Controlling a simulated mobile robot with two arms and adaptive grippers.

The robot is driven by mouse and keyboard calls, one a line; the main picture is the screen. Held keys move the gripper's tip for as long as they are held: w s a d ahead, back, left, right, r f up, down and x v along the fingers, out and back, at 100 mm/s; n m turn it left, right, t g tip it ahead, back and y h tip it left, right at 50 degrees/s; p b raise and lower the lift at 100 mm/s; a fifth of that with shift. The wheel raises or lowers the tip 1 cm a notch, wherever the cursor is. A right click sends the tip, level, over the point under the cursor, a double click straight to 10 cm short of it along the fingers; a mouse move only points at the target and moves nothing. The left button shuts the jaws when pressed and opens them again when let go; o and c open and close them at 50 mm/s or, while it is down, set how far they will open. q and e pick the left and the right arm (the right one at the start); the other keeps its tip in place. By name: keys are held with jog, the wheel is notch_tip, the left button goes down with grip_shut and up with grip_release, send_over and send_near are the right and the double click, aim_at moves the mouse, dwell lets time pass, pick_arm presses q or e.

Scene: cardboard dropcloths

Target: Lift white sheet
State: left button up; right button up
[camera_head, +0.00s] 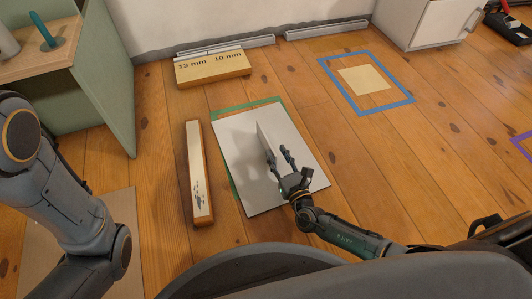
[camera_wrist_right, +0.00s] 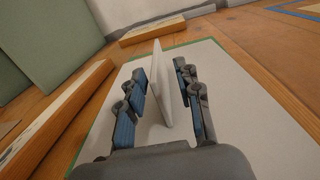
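The white sheet (camera_head: 245,172) lies flat on the floor, over a green-edged area (camera_head: 236,107) whose green shows along its far and left sides. A thin white upright plate (camera_head: 265,141) stands on the sheet. My right gripper (camera_head: 278,153) is low over the sheet. In the right wrist view the plate (camera_wrist_right: 161,85) stands between its open fingers (camera_wrist_right: 159,72), with visible gaps on both sides. The sheet (camera_wrist_right: 225,85) also shows there beneath the fingers. My left arm comes in at the left, but its gripper is out of view.
A long wooden bar (camera_head: 197,175) lies just left of the sheet. A wooden block marked 13 mm and 10 mm (camera_head: 213,68) is beyond it. A blue-taped square (camera_head: 330,83) around a pale sheet is at the upper right. A green-sided cabinet (camera_head: 104,75) stands at the left.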

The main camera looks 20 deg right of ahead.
aim_at(269, 143)
jog(key=w+b, duration=0.1)
jog(key=w, duration=0.1)
jog(key=w+a+b, duration=0.1)
jog(key=w+b, duration=0.1)
jog(key=shift+w+a+f, duration=0.1)
jog(key=shift+w+f, duration=0.05)
jog(key=shift+w, duration=0.45)
grip_shut()
